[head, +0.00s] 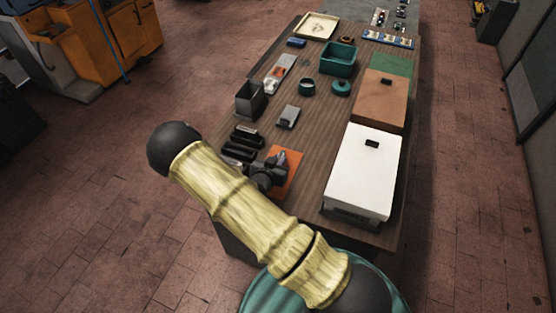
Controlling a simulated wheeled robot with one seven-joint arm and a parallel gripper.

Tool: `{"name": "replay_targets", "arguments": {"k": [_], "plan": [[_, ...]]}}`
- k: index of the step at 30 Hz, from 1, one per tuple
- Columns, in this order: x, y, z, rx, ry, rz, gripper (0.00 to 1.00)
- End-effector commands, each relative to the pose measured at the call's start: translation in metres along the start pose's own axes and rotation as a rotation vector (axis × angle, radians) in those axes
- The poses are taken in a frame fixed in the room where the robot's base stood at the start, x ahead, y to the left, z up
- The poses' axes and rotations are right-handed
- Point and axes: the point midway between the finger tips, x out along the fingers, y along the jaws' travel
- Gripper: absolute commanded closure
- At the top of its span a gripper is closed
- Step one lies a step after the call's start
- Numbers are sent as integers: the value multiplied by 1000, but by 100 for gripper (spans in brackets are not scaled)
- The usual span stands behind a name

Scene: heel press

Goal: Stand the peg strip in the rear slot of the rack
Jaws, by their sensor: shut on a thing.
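My gripper (268,174) is a small dark shape at the front left of the table, above the left part of an orange mat. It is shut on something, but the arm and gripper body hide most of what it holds. I cannot clearly make out the peg strip. A dark slotted object, seemingly the rack (240,151), lies just left of my gripper, with several black bars side by side. I cannot tell which slot is the rear one, or whether the held thing touches the rack.
The orange mat (294,173) lies under my gripper. A white box (362,170) and a brown box (380,100) stand to the right. A grey bin (250,99) and a grey block (289,116) stand behind the rack. Bare wood (318,135) lies between.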

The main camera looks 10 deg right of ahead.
Motion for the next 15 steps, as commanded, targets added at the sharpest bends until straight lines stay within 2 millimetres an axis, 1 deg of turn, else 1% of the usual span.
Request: {"name": "replay_targets", "arguments": {"k": [7, 8, 9, 11, 15], "plan": [[2, 0, 5, 0, 0, 0, 100], [2, 0, 5, 0, 0, 0, 82], [1, 0, 4, 0, 0, 0, 74], [1, 0, 4, 0, 0, 0, 62], [1, 0, 4, 0, 0, 0, 62]]}}
